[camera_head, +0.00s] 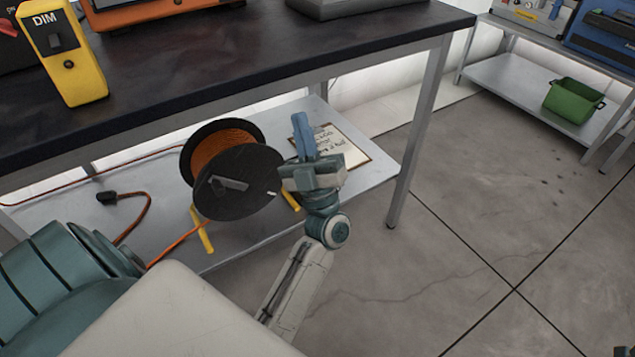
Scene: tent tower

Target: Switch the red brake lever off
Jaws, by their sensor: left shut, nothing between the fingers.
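No lever that I can clearly identify as the red brake lever shows. A small red part (8,27) sits on a dark device cut off at the top left edge; I cannot tell whether it is a lever. My left gripper (301,122) is shut and empty, its blue fingers pointing up the picture. It appears just right of the black cable reel (258,178), in front of the lower shelf (350,190); I cannot tell whether it touches the reel.
A yellow DIM box (67,60) stands on the dark table top (250,55). A framed card (350,150) is behind my gripper. A black plug (107,197) lies left of the reel. A green bin (572,101) is on a far shelf. The floor at right is clear.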

